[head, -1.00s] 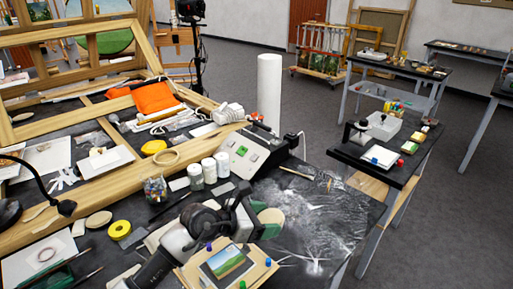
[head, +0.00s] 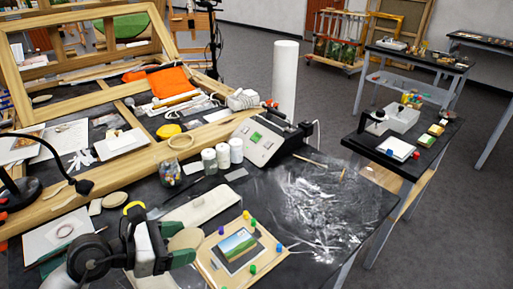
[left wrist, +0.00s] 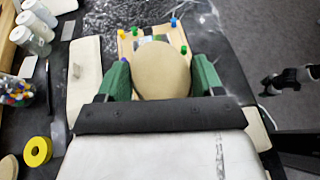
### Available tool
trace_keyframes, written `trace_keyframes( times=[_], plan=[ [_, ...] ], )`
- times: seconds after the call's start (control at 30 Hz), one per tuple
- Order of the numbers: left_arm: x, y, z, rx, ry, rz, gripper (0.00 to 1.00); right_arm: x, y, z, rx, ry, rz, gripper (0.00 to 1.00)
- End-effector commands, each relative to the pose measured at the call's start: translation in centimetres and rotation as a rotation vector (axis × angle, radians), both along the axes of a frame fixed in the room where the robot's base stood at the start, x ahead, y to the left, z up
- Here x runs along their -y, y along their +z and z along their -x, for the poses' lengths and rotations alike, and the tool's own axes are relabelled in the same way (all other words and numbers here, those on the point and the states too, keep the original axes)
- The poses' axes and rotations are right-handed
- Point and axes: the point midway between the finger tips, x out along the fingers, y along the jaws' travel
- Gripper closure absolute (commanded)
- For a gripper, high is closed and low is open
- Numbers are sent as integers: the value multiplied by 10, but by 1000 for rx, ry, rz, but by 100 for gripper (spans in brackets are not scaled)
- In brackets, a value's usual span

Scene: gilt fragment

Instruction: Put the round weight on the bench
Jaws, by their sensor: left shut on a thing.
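A round tan weight (head: 186,239), a flat disc, is held in my left gripper (head: 172,250) at the front of the dark bench (head: 372,205). In the left wrist view the weight (left wrist: 162,70) sits between the two green fingers of my left gripper (left wrist: 161,78), which are shut on it. The weight appears raised over the bench top and hides part of a small framed picture board (head: 238,248). A dark part at the right edge of the left wrist view may be my right gripper; its jaws cannot be made out.
White bottles (head: 222,156), a glass jar (head: 168,172) and a grey control box (head: 265,137) stand behind. A large wooden frame (head: 100,170) fills the left. A white-smeared area of the bench at right is mostly clear. A smaller dark table (head: 425,153) stands beyond.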

Motion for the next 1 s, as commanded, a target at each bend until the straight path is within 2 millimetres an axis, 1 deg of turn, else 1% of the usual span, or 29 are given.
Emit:
trace_keyframes(
  times=[0.13, 0.27, 0.37, 0.47, 0.5, 0.57, 0.6, 0.7, 0.83, 0.9, 1.0],
  plan=[
    [3, 0, -4, 3, 1, 2, 67, 1, 0, 0, 0, 0, 1, 29],
    [16, -6, -23, 5, -1, 4, 67, 1, 0, 0, 0, 1, 1, 29],
    [39, -11, -47, 7, -13, 6, 67, 1, 0, 0, 0, 1, 1, 29],
    [71, -16, -73, 8, -37, 6, 67, 1, 0, 0, 0, 1, 1, 29],
    [85, -17, -83, 9, -50, 5, 67, 1, 0, 0, 0, 1, 1, 29],
    [106, -18, -96, 8, -72, 3, 67, 1, 0, 0, 0, 1, 1, 29],
    [121, -19, -104, 7, -87, 3, 67, 1, 0, 0, 0, 1, 1, 29],
    [153, -18, -119, 6, -122, 2, 67, 1, 0, 0, 0, 1, 2, 29],
    [182, -17, -131, 5, -154, 1, 67, 1, 0, 0, 0, 1, 2, 29],
    [190, -17, -134, 4, -163, 1, 67, 1, 0, 0, 0, 1, 2, 29],
    [196, -17, -136, 2, -172, 1, 67, 1, 0, 0, 0, 1, 2, 29]
  ],
)
